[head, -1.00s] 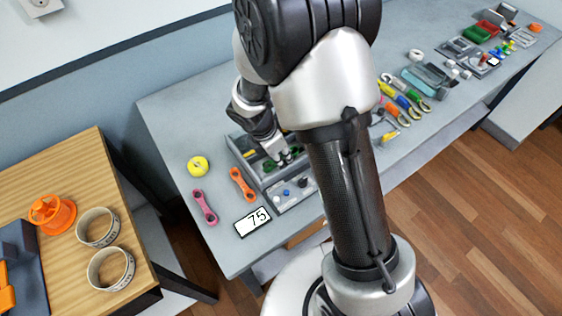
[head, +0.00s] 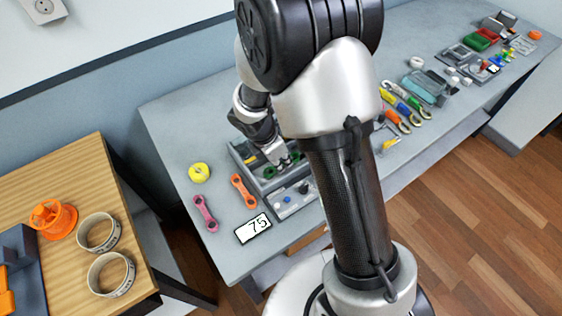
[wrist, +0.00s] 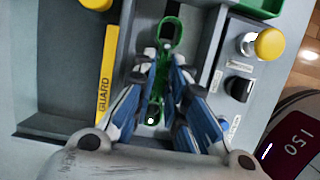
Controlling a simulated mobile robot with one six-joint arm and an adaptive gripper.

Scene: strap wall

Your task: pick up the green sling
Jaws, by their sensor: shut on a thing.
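The green sling (wrist: 171,32) is a slim strap with a loop at each end. In the wrist view it runs up and down the picture between my fingers, its near loop low between the blue finger pads. In the head view my gripper (head: 281,160) is over the grey tray (head: 238,157), with green ends of the sling (head: 269,172) showing on both sides of the fingers. I cannot tell how high the sling is above the tray floor.
A yellow GUARD strip (wrist: 107,75) lies left of my fingers. A panel with a yellow knob (wrist: 269,44) and a black knob (wrist: 239,88) is at the right. Orange (head: 243,190) and pink (head: 205,213) slings and a 75 sign (head: 253,227) lie on the bench.

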